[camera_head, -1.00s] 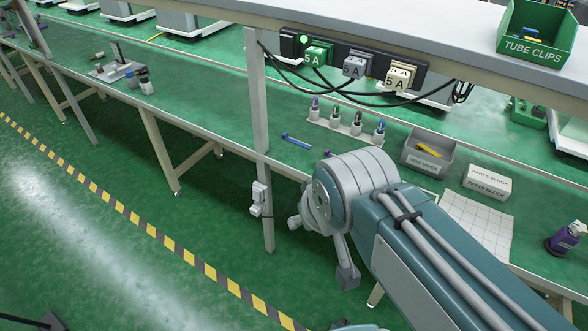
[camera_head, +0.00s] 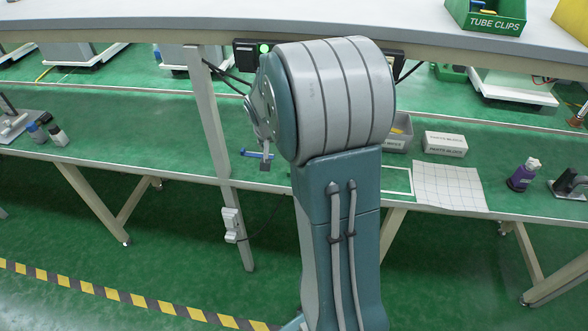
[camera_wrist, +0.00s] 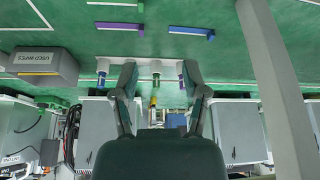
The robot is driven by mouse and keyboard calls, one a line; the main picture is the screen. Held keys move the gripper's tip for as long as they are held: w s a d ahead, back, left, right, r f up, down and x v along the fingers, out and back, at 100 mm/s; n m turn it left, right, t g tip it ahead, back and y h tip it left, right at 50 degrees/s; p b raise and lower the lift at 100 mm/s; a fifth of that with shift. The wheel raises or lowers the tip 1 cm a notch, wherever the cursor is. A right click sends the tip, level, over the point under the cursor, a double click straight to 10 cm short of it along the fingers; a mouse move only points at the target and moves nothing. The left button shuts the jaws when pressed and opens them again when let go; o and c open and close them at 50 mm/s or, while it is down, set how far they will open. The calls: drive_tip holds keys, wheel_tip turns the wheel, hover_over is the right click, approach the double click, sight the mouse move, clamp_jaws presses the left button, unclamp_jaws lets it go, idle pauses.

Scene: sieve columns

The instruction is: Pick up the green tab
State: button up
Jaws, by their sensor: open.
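A thin tab that looks green (camera_wrist: 114,3) lies on the green bench at the top edge of the wrist view, partly cut off. A purple tab (camera_wrist: 118,27) lies just below it, and a blue-violet tab (camera_wrist: 190,31) lies to the right. My gripper (camera_wrist: 158,72) is open and empty, its two fingers apart, below these tabs in the picture and clear of them. In the head view, a blue tab (camera_head: 257,154) lies on the bench by a visible gripper finger; my arm hides much of the gripper and the bench behind it.
Several small bottles (camera_wrist: 156,68) show between and beside the fingers. The used-wipes bin (camera_wrist: 42,65) is at left in the wrist view. A bench post (camera_head: 213,125) stands left of my arm, under an overhead shelf (camera_head: 330,18). A parts block (camera_head: 445,144) and gridded sheet (camera_head: 449,187) lie right.

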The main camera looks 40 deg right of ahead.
drive_tip(key=w+d+f, duration=0.1)
drive_tip(key=d+f, duration=0.1)
drive_tip(key=f, duration=0.2)
drive_tip(key=w+d+f+m, duration=0.1)
drive_tip(key=d+f, duration=0.2)
drive_tip(key=f, duration=0.2)
drive_tip(key=w+d+f+m, duration=0.1)
drive_tip(key=d+f, duration=0.2)
drive_tip(key=f, duration=0.2)
drive_tip(key=shift+w+f+g, duration=0.15)
drive_tip(key=shift+f+g, duration=0.1)
drive_tip(key=shift+g, duration=0.15)
drive_tip(key=x, duration=0.4)
drive_tip(key=shift+a+f, duration=0.15)
drive_tip(key=shift+a, duration=0.2)
drive_tip(key=shift+d+f, duration=0.1)
drive_tip(key=shift+f, duration=0.2)
drive_tip(key=shift+d, duration=0.2)
drive_tip(key=c, duration=0.4)
drive_tip(key=shift+a, duration=0.1)
drive_tip(key=c, duration=0.4)
